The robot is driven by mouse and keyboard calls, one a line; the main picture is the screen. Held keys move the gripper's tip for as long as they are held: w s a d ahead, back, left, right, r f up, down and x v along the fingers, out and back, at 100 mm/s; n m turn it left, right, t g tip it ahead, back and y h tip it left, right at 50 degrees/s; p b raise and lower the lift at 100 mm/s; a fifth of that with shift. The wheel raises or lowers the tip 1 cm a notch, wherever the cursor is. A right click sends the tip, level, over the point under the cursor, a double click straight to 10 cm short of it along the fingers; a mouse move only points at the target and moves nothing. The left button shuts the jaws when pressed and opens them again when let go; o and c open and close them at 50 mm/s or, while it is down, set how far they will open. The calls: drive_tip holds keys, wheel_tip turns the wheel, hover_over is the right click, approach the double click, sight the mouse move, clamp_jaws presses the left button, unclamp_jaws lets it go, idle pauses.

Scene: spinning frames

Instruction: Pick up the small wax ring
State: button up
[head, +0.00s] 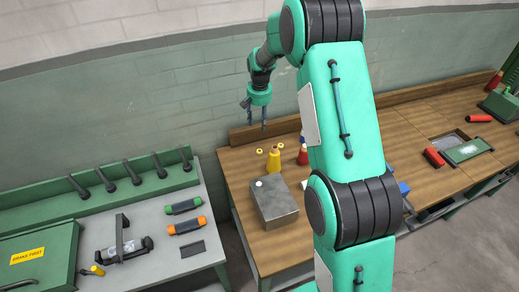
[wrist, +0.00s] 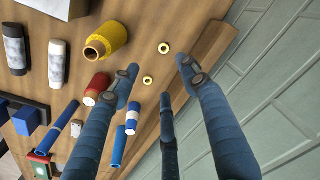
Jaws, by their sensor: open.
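Two small pale-yellow rings lie flat on the wooden bench top, and either may be the wax ring. In the wrist view one ring (wrist: 164,48) is farther up and the other ring (wrist: 148,80) is lower, between my fingers. In the head view they show as a left ring (head: 259,151) and a right ring (head: 280,145), beside a yellow bottle-like spool (head: 273,160). I cannot tell which is smaller. My gripper (head: 257,116) is open and empty, above the bench near the wall. Its blue fingers (wrist: 158,72) spread around the rings' area, not touching them.
The wooden bench (head: 235,165) has a raised back board against the wall. A grey metal box (head: 275,203) sits in front.

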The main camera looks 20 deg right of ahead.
drive_tip(key=p, duration=0.3)
hover_over(259, 152)
drive_tip(key=w+d, duration=0.1)
wheel_tip(259, 152, down, 8)
drive_tip(key=shift+d+m+g+b, duration=0.1)
drive_tip(key=shift+m+g+b, duration=0.2)
drive_tip(key=shift+f+p, duration=0.35)
drive_tip(key=shift+f, duration=3.9)
drive_tip(key=shift+f, duration=0.1)
drive_tip(key=shift+w+a+f+p, duration=0.15)
drive_tip(key=shift+f+p, duration=0.3)
drive_tip(key=shift+f, duration=2.1)
drive_tip(key=shift+c, duration=0.3)
